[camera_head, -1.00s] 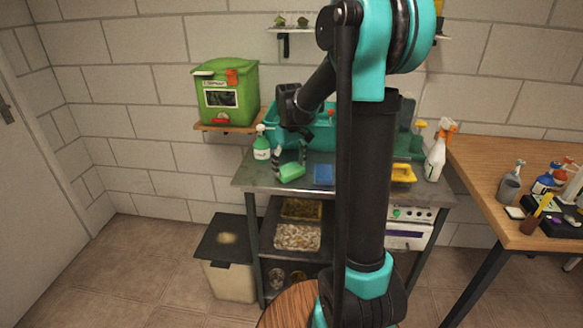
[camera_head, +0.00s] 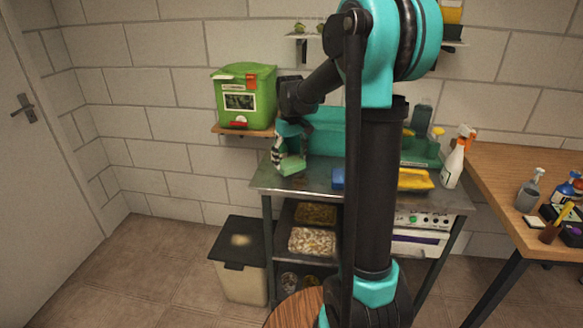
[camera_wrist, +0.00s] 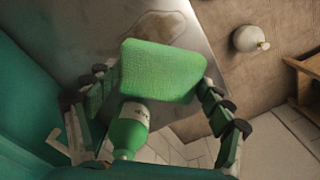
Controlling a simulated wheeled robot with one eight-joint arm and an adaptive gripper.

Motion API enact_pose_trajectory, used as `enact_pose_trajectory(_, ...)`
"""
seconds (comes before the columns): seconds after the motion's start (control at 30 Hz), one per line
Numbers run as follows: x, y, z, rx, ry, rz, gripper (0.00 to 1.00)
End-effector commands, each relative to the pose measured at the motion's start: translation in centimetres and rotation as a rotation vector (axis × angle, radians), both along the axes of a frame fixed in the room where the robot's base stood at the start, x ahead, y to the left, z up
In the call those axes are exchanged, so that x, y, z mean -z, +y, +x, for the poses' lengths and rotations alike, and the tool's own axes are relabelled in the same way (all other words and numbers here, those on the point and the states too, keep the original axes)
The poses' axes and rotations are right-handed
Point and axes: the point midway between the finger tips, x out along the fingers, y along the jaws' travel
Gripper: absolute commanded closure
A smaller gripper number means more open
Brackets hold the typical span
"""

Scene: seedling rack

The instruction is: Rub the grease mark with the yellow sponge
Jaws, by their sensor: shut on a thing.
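My gripper (camera_head: 291,163) is shut on a green sponge (camera_wrist: 163,70) and holds it above the left part of the metal bench (camera_head: 318,186). The sponge also shows in the head view (camera_head: 292,167). The grease mark (camera_wrist: 160,30) is a brownish smear on the bench top, just beyond the sponge in the wrist view. The yellow sponge seems to be the yellow block (camera_head: 415,181) on the right of the bench, partly behind my arm; its exact shape is unclear.
A green labelled bottle (camera_wrist: 128,130) stands close to my gripper. A blue item (camera_head: 338,178) is partly hidden by my arm. A white spray bottle (camera_head: 455,163) stands at the bench's right. A green box (camera_head: 245,97) sits on a wall shelf.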

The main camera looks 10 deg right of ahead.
Motion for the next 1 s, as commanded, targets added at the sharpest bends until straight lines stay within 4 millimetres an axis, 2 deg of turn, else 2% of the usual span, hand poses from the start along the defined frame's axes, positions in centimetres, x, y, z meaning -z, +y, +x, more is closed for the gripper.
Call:
enact_pose_trajectory(0.5,-4.3,0.4,1.0,0.002,0.000,0.000,0.51)
enact_pose_trajectory(1.0,-4.5,0.4,1.0,0.002,0.000,0.000,0.51)
